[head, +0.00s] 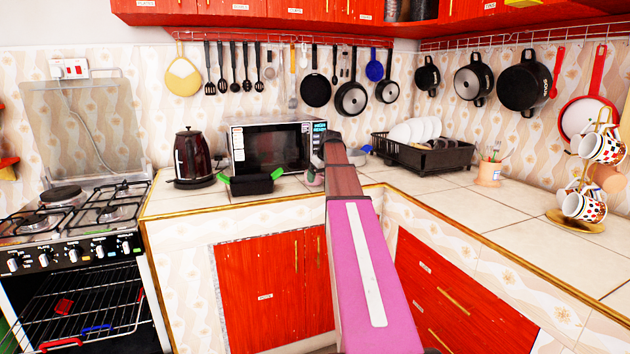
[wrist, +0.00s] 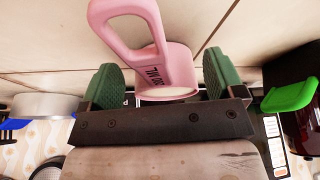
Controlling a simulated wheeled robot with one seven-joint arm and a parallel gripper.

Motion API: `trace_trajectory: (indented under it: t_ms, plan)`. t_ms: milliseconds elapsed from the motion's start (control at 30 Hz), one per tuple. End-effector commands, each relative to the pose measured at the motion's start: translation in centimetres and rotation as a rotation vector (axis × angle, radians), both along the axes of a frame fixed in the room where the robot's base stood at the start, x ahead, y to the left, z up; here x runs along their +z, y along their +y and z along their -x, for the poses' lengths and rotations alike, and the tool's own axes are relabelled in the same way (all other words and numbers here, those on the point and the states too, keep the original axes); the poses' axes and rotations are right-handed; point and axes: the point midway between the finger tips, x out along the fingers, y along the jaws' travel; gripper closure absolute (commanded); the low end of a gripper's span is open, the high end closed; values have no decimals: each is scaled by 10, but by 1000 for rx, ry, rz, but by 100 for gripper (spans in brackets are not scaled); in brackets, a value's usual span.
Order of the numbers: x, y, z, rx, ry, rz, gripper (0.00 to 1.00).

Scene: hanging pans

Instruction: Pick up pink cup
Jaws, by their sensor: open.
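The pink cup (wrist: 168,76) fills the middle of the wrist view, with its large handle toward the top and dark lettering on its side. My gripper (wrist: 162,80) is open, with one green finger pad on each side of the cup. A gap shows between the cup and each pad. In the head view a small pinkish part of the cup (head: 313,178) shows on the counter beside the end of my arm. My arm hides the rest of it and most of the gripper.
The tiled counter (head: 455,207) has a black pan with green handles (head: 251,183), a kettle (head: 192,160), a microwave (head: 271,146) and a dish rack (head: 424,155). A mug stand (head: 574,222) is at the right. Pans hang along the walls.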

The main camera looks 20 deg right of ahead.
Motion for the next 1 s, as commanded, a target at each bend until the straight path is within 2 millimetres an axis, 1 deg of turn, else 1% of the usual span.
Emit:
trace_trajectory:
  t_ms: [33,67,100,167,200,233,300,333,367,1000]
  plan:
    - [0,0,0,0,0,0,12]
    - [0,0,0,0,0,0,19]
    - [0,0,0,0,0,0,32]
    - [0,0,0,0,0,0,52]
    - [0,0,0,0,0,0,65]
    - [0,0,0,0,0,0,74]
    - [0,0,0,0,0,0,87]
    - [0,0,0,0,0,0,90]
    - [0,0,0,0,0,0,100]
    - [4,0,0,0,-1,0,100]
